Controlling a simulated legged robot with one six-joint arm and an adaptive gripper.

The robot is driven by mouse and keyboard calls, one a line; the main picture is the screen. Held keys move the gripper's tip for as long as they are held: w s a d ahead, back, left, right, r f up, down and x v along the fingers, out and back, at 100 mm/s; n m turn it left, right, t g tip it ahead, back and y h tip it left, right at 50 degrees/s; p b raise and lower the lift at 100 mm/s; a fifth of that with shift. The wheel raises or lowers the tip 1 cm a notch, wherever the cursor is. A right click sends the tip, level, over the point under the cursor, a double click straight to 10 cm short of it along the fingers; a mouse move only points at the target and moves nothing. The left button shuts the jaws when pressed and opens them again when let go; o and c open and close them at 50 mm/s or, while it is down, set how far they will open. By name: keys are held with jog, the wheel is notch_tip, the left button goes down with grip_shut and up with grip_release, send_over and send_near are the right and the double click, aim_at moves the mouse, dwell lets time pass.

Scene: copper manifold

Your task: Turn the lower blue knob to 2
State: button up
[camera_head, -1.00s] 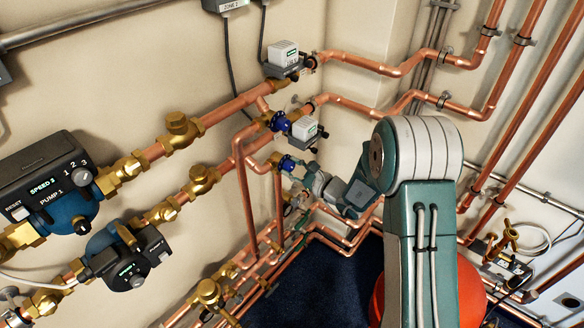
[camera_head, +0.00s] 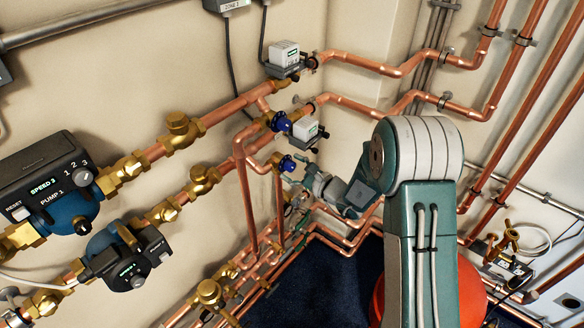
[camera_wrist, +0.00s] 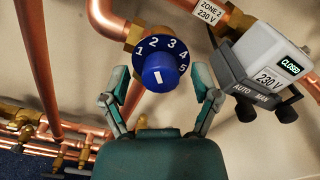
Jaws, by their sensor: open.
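The lower blue knob (camera_head: 288,163) sits on a copper pipe near the corner in the head view. In the wrist view the blue knob (camera_wrist: 158,72) is at upper middle, in front of a dark blue dial with white numbers around its top. A white mark is on its front face; which number it points to is hard to tell. My gripper (camera_wrist: 160,84) is open, with one finger to the left and one to the right of the knob, apparently not touching it. In the head view my gripper (camera_head: 298,172) is right by the knob.
A grey valve actuator (camera_wrist: 268,62) reading CLOSED is close on the right of the knob. A copper pipe (camera_wrist: 38,60) runs down on the left. The upper blue knob (camera_head: 279,121) is above. Brass valves and pipes (camera_wrist: 40,135) lie below left.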

jog(key=v, duration=1.2)
jog(key=shift+f, duration=0.1)
jog(key=s+a+r+n+g+h, duration=0.1)
jog(key=s+a+r+n+g, duration=0.2)
jog(key=s+r+n+g, duration=0.4)
jog(key=s+a+r+n+g+h, duration=0.25)
jog(key=s+n, duration=0.35)
jog(key=s, duration=0.3)
jog(key=s+d+r+n+t+h, duration=0.4)
jog(key=s+d+r+n+h, duration=0.2)
jog(key=s+d+h, duration=0.4)
jog(key=shift+s+d+r+n+h, duration=0.4)
jog(key=shift+d+r, duration=0.15)
jog(key=shift+d, duration=0.85)
